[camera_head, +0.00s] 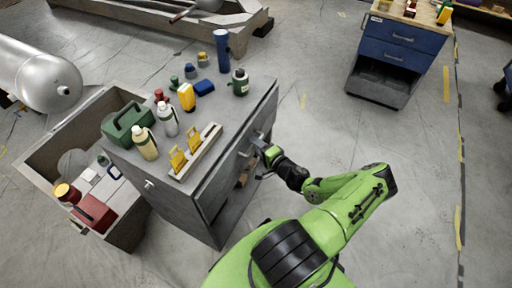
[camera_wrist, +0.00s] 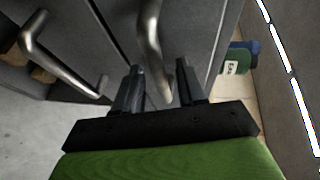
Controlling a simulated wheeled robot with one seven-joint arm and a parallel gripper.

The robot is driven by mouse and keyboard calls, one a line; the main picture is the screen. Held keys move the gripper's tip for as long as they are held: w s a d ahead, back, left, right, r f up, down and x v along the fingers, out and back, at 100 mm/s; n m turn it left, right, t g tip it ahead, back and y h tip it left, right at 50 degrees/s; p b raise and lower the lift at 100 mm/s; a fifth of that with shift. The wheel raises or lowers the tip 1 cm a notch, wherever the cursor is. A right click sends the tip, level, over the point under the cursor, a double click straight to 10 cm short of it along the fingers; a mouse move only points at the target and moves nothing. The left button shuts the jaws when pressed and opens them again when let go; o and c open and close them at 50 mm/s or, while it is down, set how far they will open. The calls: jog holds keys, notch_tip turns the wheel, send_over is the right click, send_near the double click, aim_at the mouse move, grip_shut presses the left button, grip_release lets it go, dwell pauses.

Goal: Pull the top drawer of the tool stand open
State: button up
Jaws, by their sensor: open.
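The grey tool stand (camera_head: 228,107) stands left of my arm, with bottles and tools on its top. My gripper (camera_head: 265,152) is at its right-hand face, near the upper edge. In the wrist view, my gripper (camera_wrist: 158,85) is open, with one finger on each side of the curved metal handle (camera_wrist: 150,30) of the top drawer. I cannot tell whether a finger touches the handle. The top drawer front looks flush with the stand. A second, lower handle (camera_wrist: 62,62) shows at the left of the wrist view.
An open grey bin (camera_head: 48,150) stands against the left side of the stand. A blue drawer cabinet (camera_head: 398,55) stands at the upper right. A silver tank (camera_head: 38,72) lies at the far left. The floor (camera_head: 335,125) right of the stand is clear.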

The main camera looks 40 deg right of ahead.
jog(key=shift+w, duration=0.35)
jog(key=shift+c, duration=0.3)
grip_shut()
jog(key=shift+s, duration=0.15)
